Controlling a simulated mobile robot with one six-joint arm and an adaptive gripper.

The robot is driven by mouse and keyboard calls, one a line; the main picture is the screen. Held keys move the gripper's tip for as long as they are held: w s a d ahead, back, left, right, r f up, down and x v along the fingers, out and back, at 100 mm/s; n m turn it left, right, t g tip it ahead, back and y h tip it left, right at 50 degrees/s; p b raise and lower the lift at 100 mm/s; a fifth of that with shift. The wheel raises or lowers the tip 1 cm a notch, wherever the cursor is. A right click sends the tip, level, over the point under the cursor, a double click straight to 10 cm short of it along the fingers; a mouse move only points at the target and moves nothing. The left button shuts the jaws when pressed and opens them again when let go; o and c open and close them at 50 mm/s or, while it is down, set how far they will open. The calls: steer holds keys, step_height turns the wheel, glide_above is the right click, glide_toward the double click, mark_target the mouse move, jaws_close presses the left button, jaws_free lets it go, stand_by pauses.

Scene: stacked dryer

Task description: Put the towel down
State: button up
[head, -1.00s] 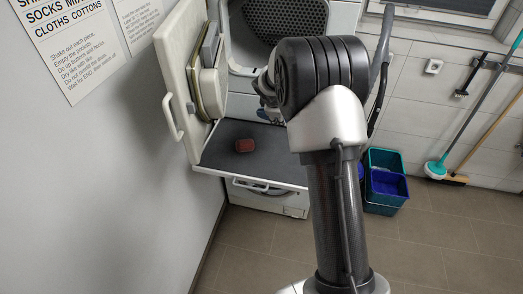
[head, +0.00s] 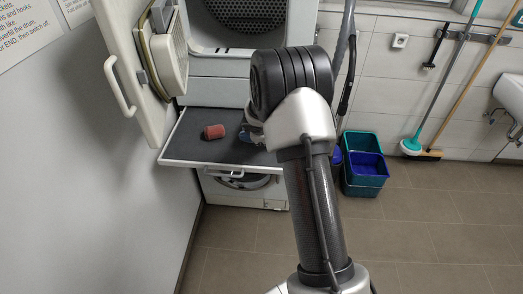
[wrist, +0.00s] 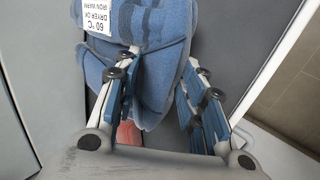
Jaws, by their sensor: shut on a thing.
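In the wrist view a blue towel (wrist: 158,88) with a white care label (wrist: 97,16) is between the two fingers of my gripper (wrist: 160,72), which is shut on it. The towel bulges past the fingers at the top. Beneath it is the dark pull-out shelf (wrist: 238,30). In the head view my gripper (head: 248,134) is mostly hidden behind my arm, low over or at the right part of the shelf (head: 185,148). I cannot tell whether the towel touches the shelf.
A red rolled item (head: 213,131) lies on the shelf left of my gripper. The dryer door (head: 125,75) stands open at left, beside the drum opening (head: 238,12). A washer (head: 240,188) is below. Teal and blue buckets (head: 363,170) stand on the floor at right.

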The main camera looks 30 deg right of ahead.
steer(key=shift+f+b, duration=1.5)
steer(key=shift+f, duration=0.6)
steer(key=shift+f, duration=0.15)
steer(key=o, duration=1)
steer(key=shift+c, duration=0.2)
